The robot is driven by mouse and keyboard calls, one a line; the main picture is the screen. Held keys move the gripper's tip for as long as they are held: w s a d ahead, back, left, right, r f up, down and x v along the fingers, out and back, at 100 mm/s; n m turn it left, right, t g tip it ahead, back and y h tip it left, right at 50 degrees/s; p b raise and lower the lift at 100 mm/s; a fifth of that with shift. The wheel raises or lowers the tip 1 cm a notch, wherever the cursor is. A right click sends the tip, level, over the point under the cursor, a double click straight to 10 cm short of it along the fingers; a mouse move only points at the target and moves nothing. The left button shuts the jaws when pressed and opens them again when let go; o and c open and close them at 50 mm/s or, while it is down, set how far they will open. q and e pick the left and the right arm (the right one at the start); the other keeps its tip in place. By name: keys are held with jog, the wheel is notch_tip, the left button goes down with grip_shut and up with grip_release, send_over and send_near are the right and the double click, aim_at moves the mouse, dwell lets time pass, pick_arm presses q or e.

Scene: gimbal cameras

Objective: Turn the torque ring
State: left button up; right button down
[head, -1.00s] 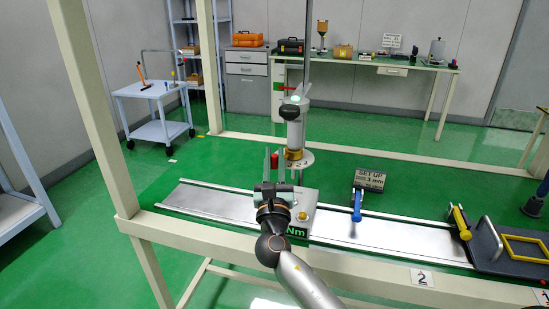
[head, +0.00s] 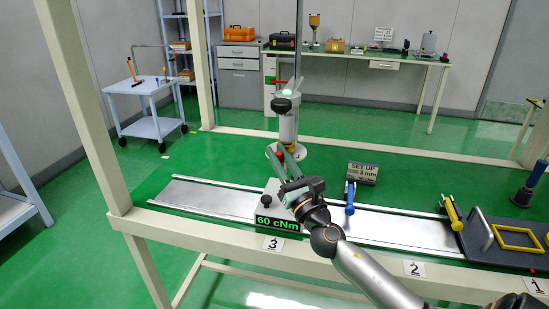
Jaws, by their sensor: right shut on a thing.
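A grey cylindrical screwdriver unit (head: 288,122) hangs upright above the bench, with a green light on its top. A gold-coloured torque ring (head: 290,148) is at its lower end, above a pale disc (head: 303,154). My right gripper (head: 284,151) reaches up to the ring from the front and is shut on it; its fingers partly hide the ring. A small red piece shows by the fingertips. A display (head: 277,223) on the block in front reads 60 cNm. My left gripper is not in view.
A metal rail (head: 390,231) runs along the bench. A blue-handled clamp (head: 350,198), a SET UP sign (head: 362,173) and a dark tray with a yellow frame (head: 519,238) stand to the right. The rail left of the block is clear.

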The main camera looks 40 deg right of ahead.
jog(key=shift+s+d+r+n+y, duration=0.15)
jog(key=shift+n+y, duration=0.15)
jog(key=shift+y, duration=0.3)
jog(key=c, duration=0.8)
grip_release()
jog(key=shift+o, duration=0.2)
jog(key=b+v, duration=0.5)
jog(key=v, duration=0.7)
jog(key=shift+s+f, duration=0.15)
jog(key=shift+f, duration=0.15)
